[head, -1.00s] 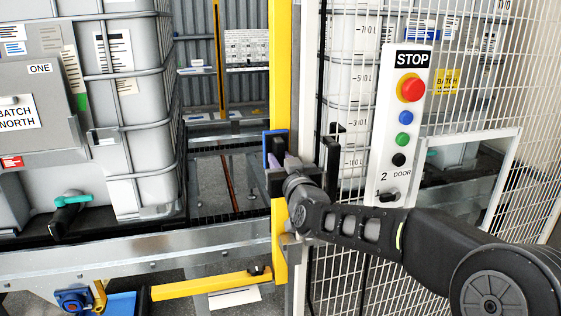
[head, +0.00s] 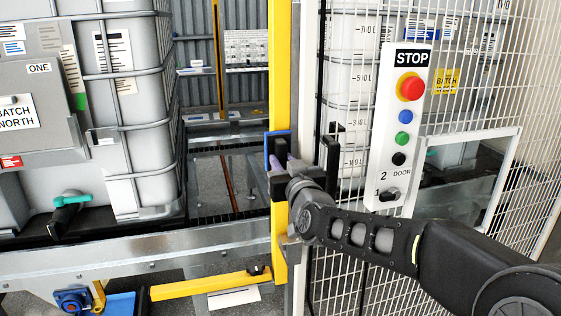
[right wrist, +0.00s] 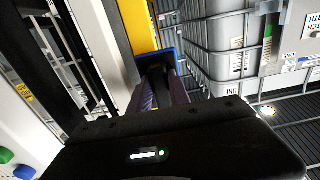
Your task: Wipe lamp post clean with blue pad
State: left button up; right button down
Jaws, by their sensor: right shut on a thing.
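The blue pad (head: 267,150) lies flat against the upright yellow post (head: 281,70), partly hidden by its dark holder and my gripper. My right gripper (head: 280,162) is shut on the pad's dark grip at the post. In the right wrist view, the purple-sided fingers (right wrist: 163,88) close around the dark grip, and the pad's blue edge (right wrist: 178,64) shows against the yellow post (right wrist: 136,25). I cannot see any dirt on the post. My left gripper is not in view.
A white control panel (head: 402,120) with a red stop button and a mesh fence (head: 480,100) stand right of the post. A caged white tank (head: 140,100) is at left on a grey metal frame (head: 120,255). A yellow bar (head: 205,285) juts out low.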

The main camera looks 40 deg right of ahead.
jog(key=shift+v, duration=1.25)
jog(key=w+a+f+n+y, duration=0.1)
jog(key=w+a+f+y, duration=0.1)
jog(key=w+a+f, duration=0.45)
jog(key=w+a+f+n+y, duration=0.1)
jog(key=a+f, duration=0.3)
jog(key=f, duration=0.6)
jog(key=s+a+f+n+t+y, duration=0.1)
jog(key=a+f+y, duration=0.1)
jog(key=a+f, duration=0.9)
jog(key=shift+s+a+n+y, duration=0.25)
jog(key=shift+s+n+y, duration=0.1)
jog(key=shift+n+y, duration=0.05)
